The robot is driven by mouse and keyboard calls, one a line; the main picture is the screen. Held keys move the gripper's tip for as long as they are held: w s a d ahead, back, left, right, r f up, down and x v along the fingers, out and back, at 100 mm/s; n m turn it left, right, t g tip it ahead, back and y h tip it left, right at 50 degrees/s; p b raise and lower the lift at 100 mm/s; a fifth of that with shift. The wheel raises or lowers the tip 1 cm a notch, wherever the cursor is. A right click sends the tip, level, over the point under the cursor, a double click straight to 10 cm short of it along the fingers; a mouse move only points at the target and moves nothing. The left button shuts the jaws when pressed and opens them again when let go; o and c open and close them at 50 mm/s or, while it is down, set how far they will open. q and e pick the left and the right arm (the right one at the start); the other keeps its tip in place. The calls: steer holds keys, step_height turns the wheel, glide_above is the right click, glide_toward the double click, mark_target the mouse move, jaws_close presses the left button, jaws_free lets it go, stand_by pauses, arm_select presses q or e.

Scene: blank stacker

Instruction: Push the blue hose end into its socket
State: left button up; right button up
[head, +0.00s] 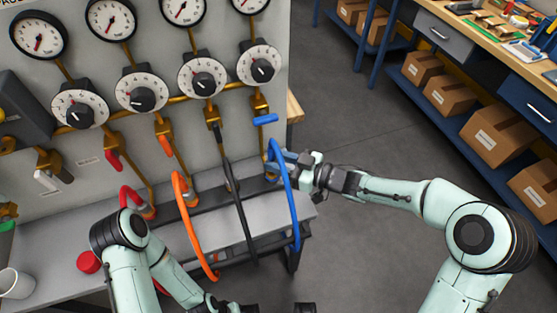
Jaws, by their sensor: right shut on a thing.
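The blue hose (290,200) hangs in a long arc at the right end of the panel bench. My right gripper (284,164) is shut on the blue hose near its upper end, close to the panel face. The fingers cover much of the hose end. The socket for it is not clearly visible behind the gripper and hose, so I cannot tell whether the end touches it. The blue valve handle (265,119) is just above the gripper. My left gripper (270,308) is low at the bottom edge, partly cut off, and its jaws cannot be made out.
An orange hose (194,230), a black hose (240,205) and a red hose (125,195) hang left of the blue one. The panel (225,100) carries gauges and dials. A white cup (15,283) and red cap (88,262) are at left. Floor is open right of the bench.

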steer(key=shift+f, duration=0.75)
stand_by(1.7)
steer(key=o, duration=1.1)
steer(key=v, duration=1.3)
steer(key=shift+d+p, duration=0.15)
steer(key=shift+p, duration=0.15)
